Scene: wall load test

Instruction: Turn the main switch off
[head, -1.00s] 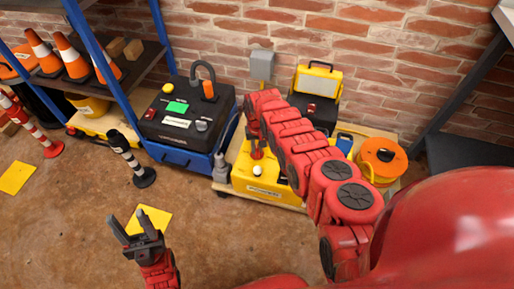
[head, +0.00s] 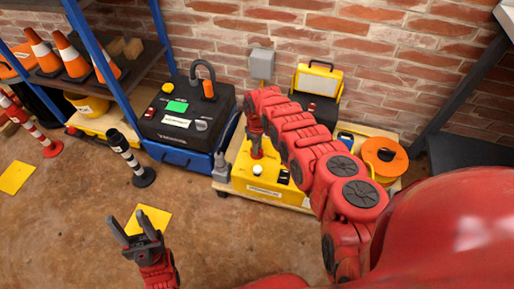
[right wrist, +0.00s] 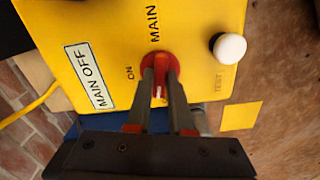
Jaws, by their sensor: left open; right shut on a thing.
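The yellow box (head: 262,187) stands on a low wooden pallet near the brick wall. In the right wrist view its face (right wrist: 205,20) has a red rotary main switch (right wrist: 160,62), the words MAIN and ON, and a MAIN OFF label (right wrist: 90,76). A white mark on the red handle lies between the fingers. My right gripper (right wrist: 161,80) is shut on the red handle; in the head view it (head: 256,142) reaches down onto the box. A white TEST button (right wrist: 229,48) sits beside the switch. My left gripper (head: 128,224) is open and empty above the floor.
A black case (head: 185,120) with a green label stands left of the pallet. A yellow work lamp (head: 318,82) and an orange cable reel (head: 385,158) stand behind and right. A striped post (head: 128,155) stands on the floor.

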